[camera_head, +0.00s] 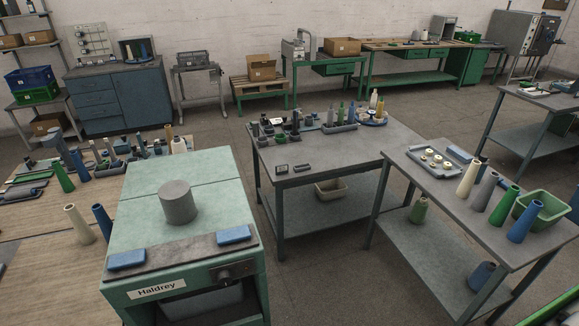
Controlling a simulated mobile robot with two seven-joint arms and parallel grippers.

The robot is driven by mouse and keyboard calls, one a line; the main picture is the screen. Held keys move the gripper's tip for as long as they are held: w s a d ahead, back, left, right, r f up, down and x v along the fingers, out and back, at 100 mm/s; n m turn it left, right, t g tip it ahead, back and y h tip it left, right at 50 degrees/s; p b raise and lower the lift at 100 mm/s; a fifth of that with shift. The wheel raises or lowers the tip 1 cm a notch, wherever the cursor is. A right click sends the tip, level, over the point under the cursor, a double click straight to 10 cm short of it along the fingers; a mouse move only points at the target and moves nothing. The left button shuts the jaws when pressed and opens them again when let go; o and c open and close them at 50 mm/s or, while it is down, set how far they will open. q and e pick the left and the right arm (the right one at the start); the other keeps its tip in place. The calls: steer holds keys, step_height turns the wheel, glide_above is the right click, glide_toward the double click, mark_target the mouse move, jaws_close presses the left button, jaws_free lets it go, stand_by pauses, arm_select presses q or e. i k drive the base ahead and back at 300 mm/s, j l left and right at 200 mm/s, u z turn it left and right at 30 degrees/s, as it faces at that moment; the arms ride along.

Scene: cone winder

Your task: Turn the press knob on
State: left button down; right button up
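A green machine labelled "Haldrey" (157,288) stands at the front left. A dark knob (225,274) sits on a black panel on its front face, right of the label. The knob is small, and I cannot tell which way it is turned. A grey cylinder (178,202) stands on the machine's top. Two blue pads (127,259) lie at the front corners of the top. Neither of my grippers is in view.
A grey table (330,155) with bobbins and small parts stands behind, right of the machine. Another table (428,182) with cones and a green bin (539,212) is at right. A wooden table (30,225) with cones is at left. Floor shows between machine and tables.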

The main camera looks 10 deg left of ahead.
mark_target(223, 277)
steer(key=u, duration=0.9)
steer(key=l+u, duration=0.2)
steer(key=i+j+u, duration=0.2)
steer(key=j, duration=0.15)
steer(key=i+j+u, duration=0.2)
steer(key=j, duration=0.15)
steer(key=k, duration=0.1)
